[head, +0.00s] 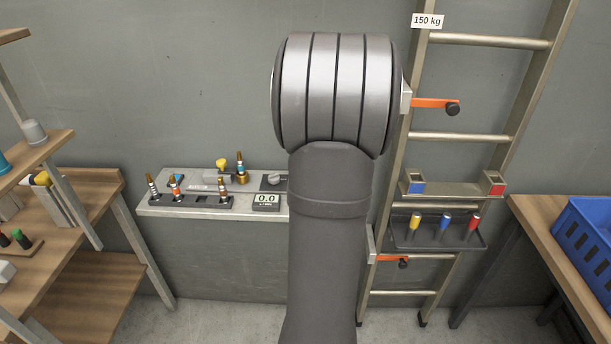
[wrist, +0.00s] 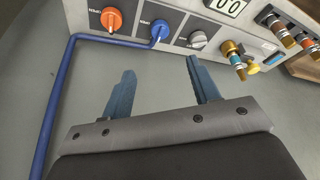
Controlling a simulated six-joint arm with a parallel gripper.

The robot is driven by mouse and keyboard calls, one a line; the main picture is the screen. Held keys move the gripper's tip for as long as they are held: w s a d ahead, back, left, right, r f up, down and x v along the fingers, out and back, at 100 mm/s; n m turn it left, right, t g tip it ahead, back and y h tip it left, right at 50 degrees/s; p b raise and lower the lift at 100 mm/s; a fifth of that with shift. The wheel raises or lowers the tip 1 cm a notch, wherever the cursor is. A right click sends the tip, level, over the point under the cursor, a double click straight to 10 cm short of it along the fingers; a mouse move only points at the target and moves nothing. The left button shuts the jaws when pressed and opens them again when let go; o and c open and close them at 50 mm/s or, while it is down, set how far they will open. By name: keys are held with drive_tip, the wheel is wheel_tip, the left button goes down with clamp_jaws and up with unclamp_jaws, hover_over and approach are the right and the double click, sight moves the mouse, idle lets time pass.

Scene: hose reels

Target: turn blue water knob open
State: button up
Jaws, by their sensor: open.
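The blue water knob (wrist: 160,30) shows in the wrist view on the light panel, at the upper middle. A blue pipe (wrist: 51,100) runs from beside it to the left and down. My gripper (wrist: 161,66) is open and empty. Its two blue-grey fingers point up toward the panel, apart from the knob, which appears just beyond and between the fingertips. Small lettering stands left of the knob; I cannot tell how far it is turned. In the head view my arm hides the blue knob and my gripper.
An orange knob (wrist: 111,19) is left of the blue one and a grey dial (wrist: 197,39) right of it. Brass fittings (wrist: 234,58) stand further right. In the head view are a bench (head: 180,210) reading 0.0, a ladder (head: 470,138) and a blue crate (head: 590,245).

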drive_tip(key=x, duration=1.5)
drive_tip(key=shift+f, duration=0.15)
drive_tip(key=c, duration=1)
